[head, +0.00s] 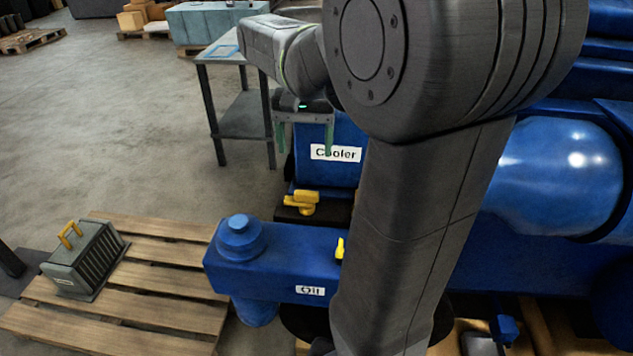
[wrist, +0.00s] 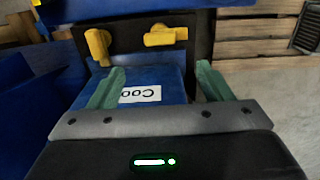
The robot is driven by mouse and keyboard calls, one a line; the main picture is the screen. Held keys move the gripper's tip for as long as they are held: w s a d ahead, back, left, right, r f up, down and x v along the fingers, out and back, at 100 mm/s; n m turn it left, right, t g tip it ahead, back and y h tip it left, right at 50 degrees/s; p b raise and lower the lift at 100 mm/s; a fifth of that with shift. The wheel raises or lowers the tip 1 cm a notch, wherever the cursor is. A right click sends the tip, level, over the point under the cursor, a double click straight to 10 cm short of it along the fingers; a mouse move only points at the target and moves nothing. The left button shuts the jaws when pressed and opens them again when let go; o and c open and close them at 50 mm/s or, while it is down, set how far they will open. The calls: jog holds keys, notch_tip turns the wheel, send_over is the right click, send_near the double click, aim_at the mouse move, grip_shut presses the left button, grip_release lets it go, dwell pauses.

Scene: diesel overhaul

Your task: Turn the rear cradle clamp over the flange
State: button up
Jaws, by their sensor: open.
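Two yellow clamps sit on the dark cradle plate (wrist: 136,62) beside the blue cooler (wrist: 165,78). In the wrist view, the left clamp (wrist: 98,46) has its arm pointing towards the cooler; the right clamp (wrist: 165,36) lies along the plate. In the head view one yellow clamp (head: 301,200) shows in front of the cooler (head: 318,172); my arm seems to hide the other. I cannot tell which clamp is the rear one. My gripper (head: 305,152) is open and empty, above the cooler. Its green fingers (wrist: 160,68) are apart from both clamps.
The blue Oil block (head: 275,262) stands in front of the cradle, with a small yellow part (head: 340,248) at its edge. A wooden pallet (head: 150,262) holds a grey finned unit (head: 82,262) at left. A grey table (head: 235,82) stands behind.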

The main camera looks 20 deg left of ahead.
aim_at(307, 192)
notch_tip(307, 192, down, 12)
jog(key=shift+f, duration=0.2)
jog(key=c, duration=1)
